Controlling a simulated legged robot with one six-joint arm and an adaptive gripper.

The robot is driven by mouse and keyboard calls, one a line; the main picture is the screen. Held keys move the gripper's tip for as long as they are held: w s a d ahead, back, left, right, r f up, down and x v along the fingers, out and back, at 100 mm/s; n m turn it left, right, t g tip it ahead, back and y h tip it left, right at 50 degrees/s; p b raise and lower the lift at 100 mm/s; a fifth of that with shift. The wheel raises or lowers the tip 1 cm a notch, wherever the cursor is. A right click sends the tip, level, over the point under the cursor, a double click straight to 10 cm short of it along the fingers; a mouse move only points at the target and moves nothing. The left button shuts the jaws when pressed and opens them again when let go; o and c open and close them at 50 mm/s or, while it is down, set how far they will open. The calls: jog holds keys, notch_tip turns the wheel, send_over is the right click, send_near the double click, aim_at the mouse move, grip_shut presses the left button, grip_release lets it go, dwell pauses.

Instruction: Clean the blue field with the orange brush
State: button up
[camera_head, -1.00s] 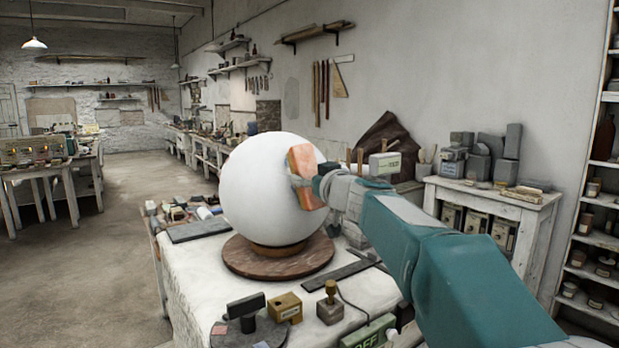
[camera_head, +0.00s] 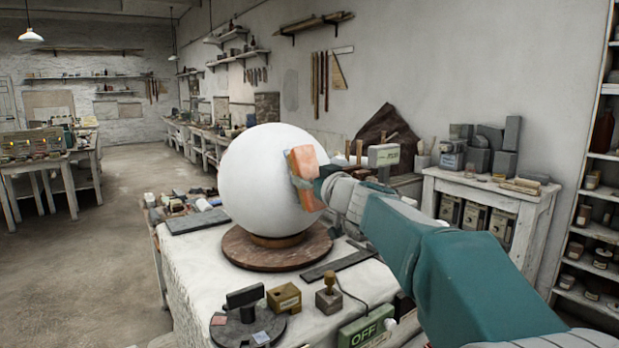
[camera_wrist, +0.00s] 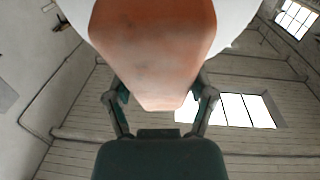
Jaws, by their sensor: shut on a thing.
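A large white plaster sphere (camera_head: 258,185) sits on a round brown wooden turntable (camera_head: 245,257) on the cloth-covered table. The orange brush (camera_head: 303,168), a block, is at the sphere's right side, tilted along its curve. It appears to touch the surface, but the contact is hidden. My gripper (camera_head: 308,184) is shut on the brush. In the wrist view the brush (camera_wrist: 155,45) fills the upper middle between the fingers of my gripper (camera_wrist: 158,95), with white sphere edges behind it. I see no blue field; the sphere's far and right sides are hidden.
In front of the turntable stand a dark round stand (camera_head: 247,328), a brass-coloured box (camera_head: 284,298), a small joystick box (camera_head: 328,297) and a green OFF box (camera_head: 366,332). A dark flat bar (camera_head: 340,263) lies at right. A grey slab (camera_head: 198,221) and several small tools lie at left.

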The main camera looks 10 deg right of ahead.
aim_at(308, 159)
jog(key=shift+w+a+r, duration=0.15)
jog(key=shift+w+r, duration=0.1)
jog(key=shift+r, duration=0.45)
jog(key=shift+w+a+r, duration=0.2)
jog(key=shift+r, duration=0.45)
jog(key=shift+w+a+r, duration=0.15)
jog(key=shift+w+r, duration=0.1)
jog(key=shift+r, duration=0.45)
jog(key=shift+s+d+f, duration=0.15)
jog(key=shift+s+f, duration=0.1)
jog(key=shift+f, duration=0.45)
jog(key=shift+s+d+f, duration=0.2)
jog(key=shift+s+f, duration=0.05)
jog(key=shift+f, duration=0.4)
jog(key=shift+s+d+f, duration=0.15)
jog(key=shift+s+f, duration=0.1)
jog(key=shift+f, duration=0.45)
jog(key=shift+w+a+r, duration=0.15)
jog(key=shift+w+r, duration=0.1)
jog(key=shift+r, duration=0.45)
jog(key=shift+w+a+r, duration=0.2)
jog(key=shift+w+r, duration=0.05)
jog(key=shift+r, duration=0.4)
jog(key=shift+w+a+r, duration=0.15)
jog(key=shift+w+r, duration=0.1)
jog(key=shift+r, duration=0.45)
